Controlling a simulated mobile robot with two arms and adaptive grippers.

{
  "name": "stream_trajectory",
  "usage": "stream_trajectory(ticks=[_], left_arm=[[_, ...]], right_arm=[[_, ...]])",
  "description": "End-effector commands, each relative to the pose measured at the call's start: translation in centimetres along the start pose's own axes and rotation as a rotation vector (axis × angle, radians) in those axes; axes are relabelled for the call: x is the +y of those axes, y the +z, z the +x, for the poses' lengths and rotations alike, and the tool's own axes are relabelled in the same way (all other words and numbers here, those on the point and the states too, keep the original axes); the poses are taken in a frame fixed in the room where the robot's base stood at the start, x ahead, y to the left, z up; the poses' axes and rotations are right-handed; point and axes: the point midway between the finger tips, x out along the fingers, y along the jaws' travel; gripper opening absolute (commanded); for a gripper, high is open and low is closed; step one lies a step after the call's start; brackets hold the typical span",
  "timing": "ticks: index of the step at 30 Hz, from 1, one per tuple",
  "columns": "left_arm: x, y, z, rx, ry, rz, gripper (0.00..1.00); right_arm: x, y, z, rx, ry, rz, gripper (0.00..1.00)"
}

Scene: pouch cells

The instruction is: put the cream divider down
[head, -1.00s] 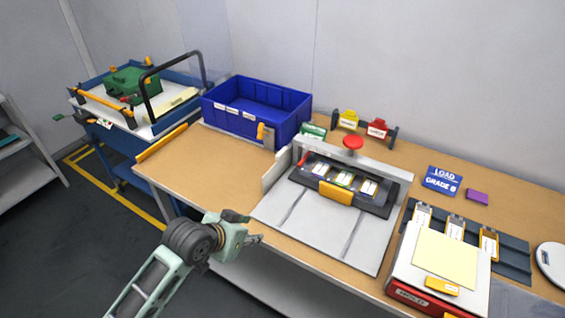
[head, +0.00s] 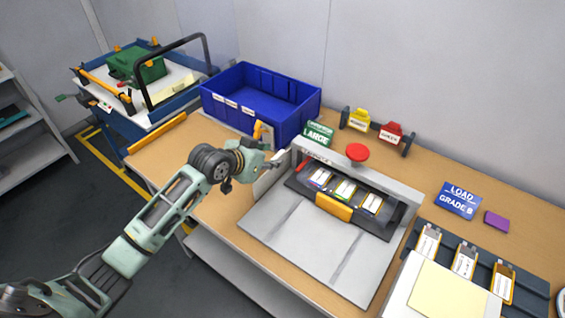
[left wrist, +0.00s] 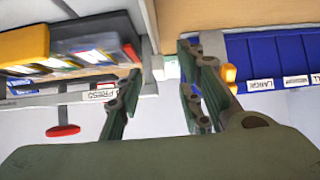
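A cream sheet (head: 447,291) lies flat on the white-topped stack at the lower right of the head view, cut by the bottom edge. Another pale cream piece (head: 176,91) lies on the cart's top at the far left. I cannot tell which is the divider. My left gripper (head: 273,163) is over the bench, by the left end of the press (head: 365,165), well away from both pieces. In the left wrist view the left gripper (left wrist: 162,95) has its fingers apart with nothing between them. My right gripper is not in view.
A blue bin (head: 215,107) stands behind my left gripper, near a green LARGE sign (head: 319,134). The press has a red knob (head: 357,152). Dark holders with pouch cells (head: 465,260) are at the right. The bench's left front (head: 165,160) is bare.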

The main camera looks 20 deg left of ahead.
Motion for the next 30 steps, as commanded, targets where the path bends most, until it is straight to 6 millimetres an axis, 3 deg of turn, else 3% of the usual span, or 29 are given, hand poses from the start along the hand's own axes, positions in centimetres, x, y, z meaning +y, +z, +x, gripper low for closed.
stream_trajectory(ticks=[8, 17, 26, 30], left_arm=[[0.2, -0.5, 2.1, 0.0, 0.001, -0.001, 0.34], [0.2, -0.5, 5.6, 0.0, 0.0, 0.0, 0.34], [0.1, -0.4, 5.9, 0.0, -0.001, 0.001, 0.34], [0.1, -0.4, 5.9, 0.0, -0.001, 0.001, 0.23]], right_arm=[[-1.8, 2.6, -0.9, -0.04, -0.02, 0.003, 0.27], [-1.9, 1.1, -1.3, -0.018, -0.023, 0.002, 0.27], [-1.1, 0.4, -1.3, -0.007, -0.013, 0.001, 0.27], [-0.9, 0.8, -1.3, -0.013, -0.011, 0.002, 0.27]])
